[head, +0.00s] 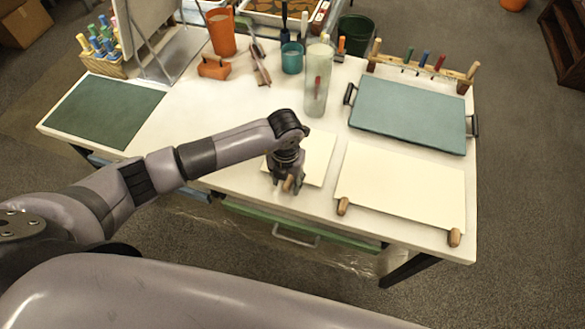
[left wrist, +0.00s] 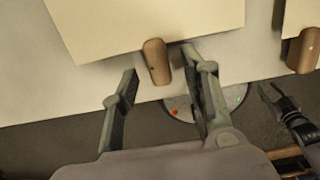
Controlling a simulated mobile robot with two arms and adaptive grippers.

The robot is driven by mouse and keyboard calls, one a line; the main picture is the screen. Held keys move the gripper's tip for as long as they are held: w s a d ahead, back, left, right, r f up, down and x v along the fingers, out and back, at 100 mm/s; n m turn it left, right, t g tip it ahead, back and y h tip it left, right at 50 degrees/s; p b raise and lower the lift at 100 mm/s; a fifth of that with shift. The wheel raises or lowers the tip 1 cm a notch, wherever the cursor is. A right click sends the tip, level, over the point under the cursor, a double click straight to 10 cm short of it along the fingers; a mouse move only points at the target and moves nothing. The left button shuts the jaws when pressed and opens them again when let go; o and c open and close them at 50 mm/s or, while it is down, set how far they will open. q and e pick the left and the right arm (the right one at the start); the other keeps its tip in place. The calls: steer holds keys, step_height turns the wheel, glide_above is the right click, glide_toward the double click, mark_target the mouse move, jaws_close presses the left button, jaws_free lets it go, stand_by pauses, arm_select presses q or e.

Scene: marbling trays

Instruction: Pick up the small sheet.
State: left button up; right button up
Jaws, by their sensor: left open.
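The small sheet (head: 318,158) is cream and lies flat on the white table, partly hidden by my left arm in the head view. It also shows at the top of the left wrist view (left wrist: 140,25). A wooden handle (left wrist: 157,62) sticks out from its front edge. My left gripper (head: 287,186) is open at that edge. In the left wrist view the fingertips (left wrist: 160,64) stand on either side of the handle, with gaps showing. My right gripper (left wrist: 279,97) shows dark at the right of that view, beyond the table edge; its opening is unclear.
A larger cream sheet (head: 400,187) with two wooden handles lies to the right. Behind it is a teal tray (head: 408,112). A clear cylinder (head: 316,85) stands behind the small sheet. A green mat (head: 105,112) lies at left. Bare table lies left of the small sheet.

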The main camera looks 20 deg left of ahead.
arm_select(q)
steer(key=shift+f, duration=0.3)
steer(key=shift+c, duration=0.4)
steer(key=c, duration=0.8)
steer(key=shift+r, duration=0.1)
